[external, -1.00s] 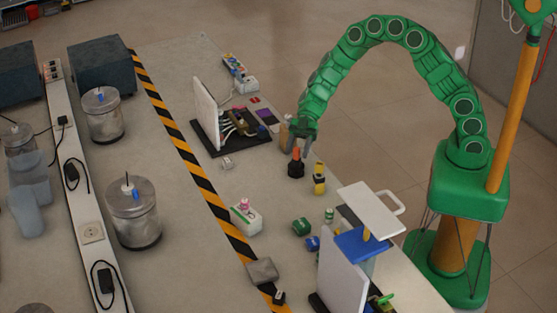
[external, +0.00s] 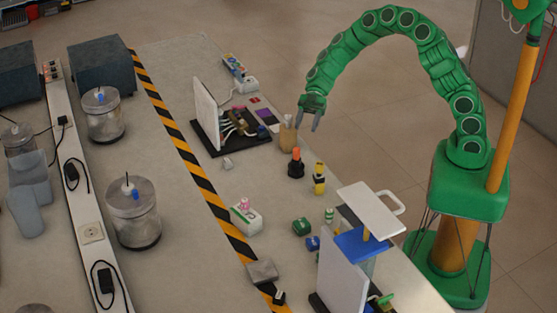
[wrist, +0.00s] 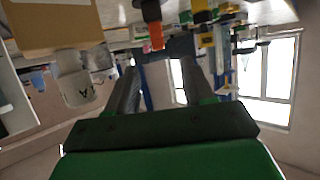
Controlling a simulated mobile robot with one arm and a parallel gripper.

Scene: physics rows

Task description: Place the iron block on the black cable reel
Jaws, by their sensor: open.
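My gripper (external: 308,128) is open and empty, in the air above the table's right edge. Its two fingers (wrist: 157,72) show apart in the wrist view. A squat black piece (external: 296,169) with an orange top (external: 296,153) stands upright below the gripper; it may be the black cable reel. In the wrist view the black piece (wrist: 150,10) and orange part (wrist: 157,36) appear upside down, beyond the fingertips. A flat grey block (external: 262,271) lies by the striped tape, and a small grey piece (external: 227,163) lies farther back. I cannot tell which is the iron block.
A tan holder (external: 287,138) stands beside the gripper, next to a white panel on a black board (external: 232,138). A yellow-and-black piece (external: 319,180) stands right of the orange-topped one. A blue stand with a white top (external: 370,208) is nearer. The table's middle is mostly clear.

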